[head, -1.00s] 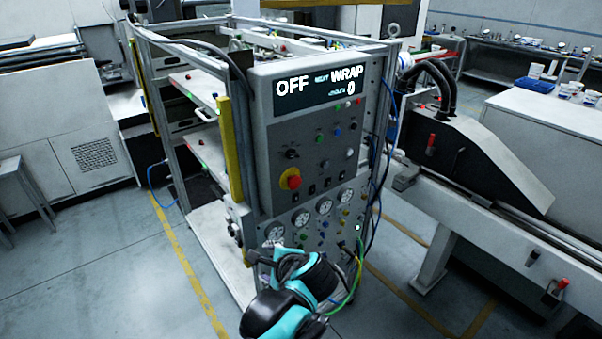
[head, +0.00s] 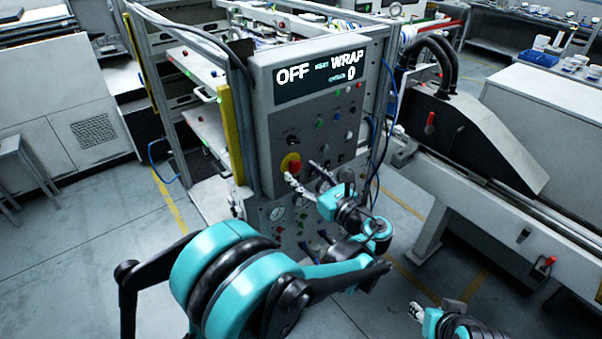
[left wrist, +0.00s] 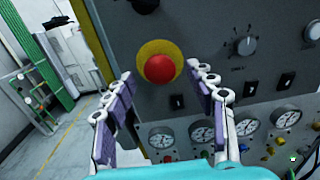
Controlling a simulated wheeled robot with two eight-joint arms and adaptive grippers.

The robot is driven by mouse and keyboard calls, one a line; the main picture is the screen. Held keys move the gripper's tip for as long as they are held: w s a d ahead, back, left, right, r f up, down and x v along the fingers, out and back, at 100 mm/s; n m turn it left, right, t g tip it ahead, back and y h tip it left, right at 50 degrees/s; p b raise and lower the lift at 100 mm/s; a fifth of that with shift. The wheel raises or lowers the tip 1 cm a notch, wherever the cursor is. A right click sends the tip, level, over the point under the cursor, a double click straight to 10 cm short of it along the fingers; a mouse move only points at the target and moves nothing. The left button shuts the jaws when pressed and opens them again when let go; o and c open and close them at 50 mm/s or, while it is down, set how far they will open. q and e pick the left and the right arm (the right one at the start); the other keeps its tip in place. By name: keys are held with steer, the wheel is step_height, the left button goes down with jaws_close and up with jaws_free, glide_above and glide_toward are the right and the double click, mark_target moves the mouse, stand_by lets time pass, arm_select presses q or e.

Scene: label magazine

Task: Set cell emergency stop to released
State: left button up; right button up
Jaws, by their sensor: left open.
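The emergency stop is a red mushroom button on a yellow round base (head: 293,164), on the left side of the grey control panel's front (head: 262,133). In the left wrist view the button (left wrist: 160,68) sits at upper centre, facing me. My left gripper (head: 302,175) is open and empty in front of the panel, just below and to the right of the button in the head view. In the left wrist view its fingers (left wrist: 160,82) stand apart on either side of the button's lower part. I cannot tell whether they touch it. My right gripper (head: 434,311) is low at right, away from the panel, its fingers apart.
The panel display (head: 320,76) reads OFF, WRAP and 0. A yellow strip (head: 231,133) runs along the panel's left side. A conveyor machine (head: 470,140) stands to the right.

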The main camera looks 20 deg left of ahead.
arm_select(q)
steer(key=shift+w+a, duration=0.45)
steer(key=shift+a, duration=0.1)
jaws_close()
steer(key=shift+v, duration=0.9)
jaws_free()
steer(key=shift+d, duration=0.1)
